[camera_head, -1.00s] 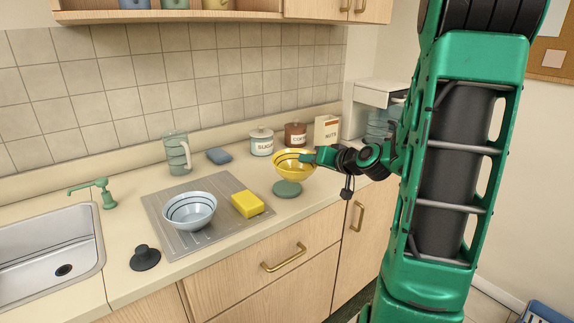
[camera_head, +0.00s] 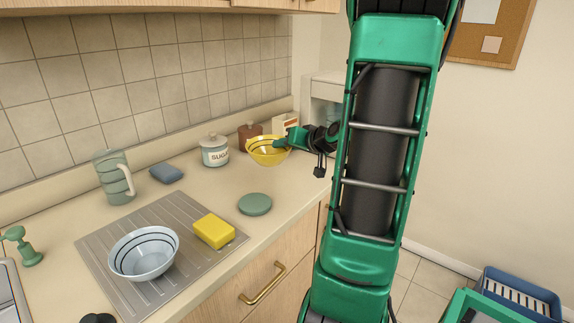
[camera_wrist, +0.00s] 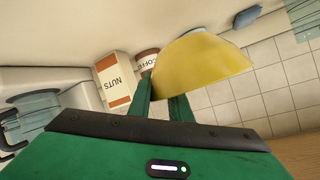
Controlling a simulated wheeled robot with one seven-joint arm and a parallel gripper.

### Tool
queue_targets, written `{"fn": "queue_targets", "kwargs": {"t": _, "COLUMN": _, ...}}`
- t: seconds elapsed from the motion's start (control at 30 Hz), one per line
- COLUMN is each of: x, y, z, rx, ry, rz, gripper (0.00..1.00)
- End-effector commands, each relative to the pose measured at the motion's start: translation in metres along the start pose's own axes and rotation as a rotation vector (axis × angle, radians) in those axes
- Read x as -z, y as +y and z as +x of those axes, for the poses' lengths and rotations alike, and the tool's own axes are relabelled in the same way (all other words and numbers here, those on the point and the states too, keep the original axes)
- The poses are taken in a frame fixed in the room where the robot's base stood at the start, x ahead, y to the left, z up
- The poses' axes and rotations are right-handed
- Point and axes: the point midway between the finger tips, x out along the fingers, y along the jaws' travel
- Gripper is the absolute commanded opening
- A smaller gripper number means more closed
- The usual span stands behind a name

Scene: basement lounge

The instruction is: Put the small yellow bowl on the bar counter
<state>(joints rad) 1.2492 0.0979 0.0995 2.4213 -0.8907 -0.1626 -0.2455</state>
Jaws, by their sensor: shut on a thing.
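The small yellow bowl (camera_head: 264,152) has dark stripes inside and is held above the kitchen counter in the head view. My gripper (camera_head: 284,143) is shut on its right side. In the wrist view the bowl (camera_wrist: 200,72) fills the upper middle, and my gripper's green fingers (camera_wrist: 160,100) reach up to its edge. The fingertips are partly hidden by the bowl. I cannot make out a bar counter in these views.
The kitchen counter (camera_head: 200,193) carries a sugar jar (camera_head: 215,150), a brown coffee jar (camera_head: 249,134), a green disc (camera_head: 254,204), a yellow sponge (camera_head: 214,231) and a pale blue striped bowl (camera_head: 144,253). A blue crate (camera_head: 520,293) stands on the floor at the right.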

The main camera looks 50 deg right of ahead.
Motion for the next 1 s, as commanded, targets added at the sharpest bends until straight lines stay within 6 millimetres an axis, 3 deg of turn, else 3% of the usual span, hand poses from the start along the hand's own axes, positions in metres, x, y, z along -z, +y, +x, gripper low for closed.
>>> {"fn": "queue_targets", "kwargs": {"t": 0.4, "x": 0.008, "y": 0.073, "z": 0.032, "rx": -0.002, "ry": 0.002, "rz": 0.004, "gripper": 0.00}}
{"fn": "queue_targets", "kwargs": {"t": 0.67, "x": 0.008, "y": 0.087, "z": 0.040, "rx": -0.003, "ry": 0.003, "rz": 0.002, "gripper": 0.00}}
{"fn": "queue_targets", "kwargs": {"t": 1.0, "x": -0.021, "y": 0.103, "z": 0.055, "rx": -0.002, "ry": 0.002, "rz": 0.005, "gripper": 0.00}}
